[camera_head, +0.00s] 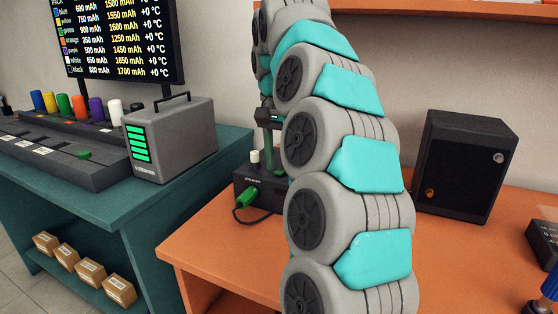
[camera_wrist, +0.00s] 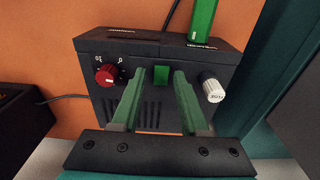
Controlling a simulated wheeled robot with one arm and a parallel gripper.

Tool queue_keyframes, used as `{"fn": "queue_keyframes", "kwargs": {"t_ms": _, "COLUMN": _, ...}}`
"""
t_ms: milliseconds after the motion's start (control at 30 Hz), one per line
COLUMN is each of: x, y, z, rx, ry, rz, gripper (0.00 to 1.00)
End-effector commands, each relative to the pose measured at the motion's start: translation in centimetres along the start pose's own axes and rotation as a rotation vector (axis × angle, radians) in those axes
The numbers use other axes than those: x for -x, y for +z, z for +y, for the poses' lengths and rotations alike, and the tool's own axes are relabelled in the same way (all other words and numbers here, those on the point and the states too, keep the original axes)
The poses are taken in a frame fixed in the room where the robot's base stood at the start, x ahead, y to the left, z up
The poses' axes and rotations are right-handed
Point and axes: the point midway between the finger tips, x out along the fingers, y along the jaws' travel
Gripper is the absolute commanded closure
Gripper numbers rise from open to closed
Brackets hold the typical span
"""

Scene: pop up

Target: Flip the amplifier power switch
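The amplifier is a dark box (camera_wrist: 155,50) on the orange table, seen from above in the wrist view. It bears a red knob (camera_wrist: 105,75) at left with small white marks, a small green square (camera_wrist: 161,76) in the middle and a white knob (camera_wrist: 213,91) at right. I cannot tell which is the power switch. My gripper (camera_wrist: 158,76) is open, its two green fingers spread with the green square showing between their tips; contact cannot be told. In the head view the amplifier (camera_head: 242,182) is partly hidden behind my arm, my gripper (camera_head: 269,145) above it.
A green plug (camera_wrist: 203,20) stands at the amplifier's labelled side, with a cable. A black speaker (camera_head: 467,165) stands right on the orange table (camera_head: 215,240). A grey battery tester (camera_head: 172,138) and coloured cells sit on the teal bench (camera_head: 150,205) at left.

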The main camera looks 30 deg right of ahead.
Motion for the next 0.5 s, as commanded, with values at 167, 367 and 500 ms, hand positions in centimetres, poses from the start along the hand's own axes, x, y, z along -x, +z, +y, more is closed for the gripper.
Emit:
{"fn": "queue_keyframes", "kwargs": {"t_ms": 167, "x": -0.06, "y": 0.05, "z": -0.07, "rx": 0.001, "ry": 0.000, "rz": -0.001, "gripper": 0.45}}
{"fn": "queue_keyframes", "kwargs": {"t_ms": 367, "x": -0.11, "y": 0.10, "z": -0.12, "rx": 0.003, "ry": 0.000, "rz": 0.000, "gripper": 0.45}}
{"fn": "queue_keyframes", "kwargs": {"t_ms": 500, "x": -0.12, "y": 0.26, "z": -0.22, "rx": 0.007, "ry": -0.002, "rz": 0.011, "gripper": 0.45}}
